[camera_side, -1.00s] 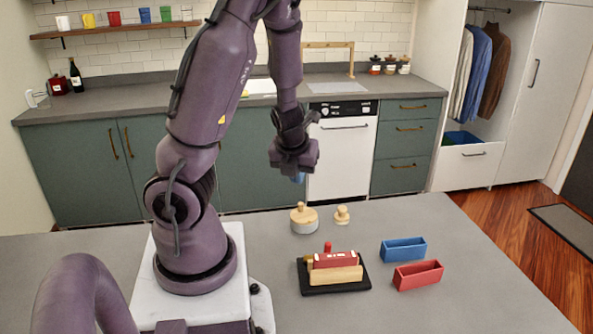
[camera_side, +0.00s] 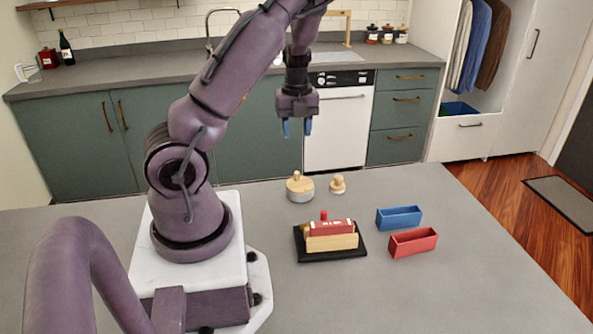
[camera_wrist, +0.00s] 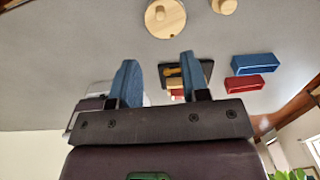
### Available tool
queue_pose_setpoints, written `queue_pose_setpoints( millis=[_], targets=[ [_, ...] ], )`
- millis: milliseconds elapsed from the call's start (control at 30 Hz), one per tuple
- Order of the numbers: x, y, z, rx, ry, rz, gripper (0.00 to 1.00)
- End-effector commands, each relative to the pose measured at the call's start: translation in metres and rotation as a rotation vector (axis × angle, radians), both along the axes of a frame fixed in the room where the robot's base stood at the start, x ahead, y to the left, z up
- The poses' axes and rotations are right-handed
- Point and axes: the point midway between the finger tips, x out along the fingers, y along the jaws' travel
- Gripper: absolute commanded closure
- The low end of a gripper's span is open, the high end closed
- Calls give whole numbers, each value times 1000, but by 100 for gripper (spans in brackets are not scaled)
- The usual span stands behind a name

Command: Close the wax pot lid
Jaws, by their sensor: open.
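A round grey pot (camera_side: 302,196) with a wooden disc lid (camera_side: 296,184) and upright knob stands on the grey counter. I take it as the wax pot; I cannot tell whether the lid is fully seated. The lid (camera_wrist: 165,20) also shows at the top of the wrist view. A small wooden knobbed piece (camera_side: 338,185) stands to its right. My gripper (camera_side: 297,127) is above the pot in the side view, blue fingers pointing down, open and empty. Its two fingers (camera_wrist: 157,68) are apart in the wrist view.
Below the pot in the side view, a black tray (camera_side: 310,257) holds a red and wooden block-like object (camera_side: 332,235). A blue open box (camera_side: 399,218) and red open box (camera_side: 414,243) stand to the right.

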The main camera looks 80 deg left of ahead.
Motion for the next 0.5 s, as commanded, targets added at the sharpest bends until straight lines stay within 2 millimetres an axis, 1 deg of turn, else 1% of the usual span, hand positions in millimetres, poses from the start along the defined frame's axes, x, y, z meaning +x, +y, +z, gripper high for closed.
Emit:
queue_pose_setpoints(
  millis=[167, 300, 500],
  targets=[
    [-1, 0, -26, -1, 2, 5, 58],
    [-1, 0, -57, -1, 2, 4, 58],
    [-1, 0, -95, 1, 1, 3, 58]
  ],
)
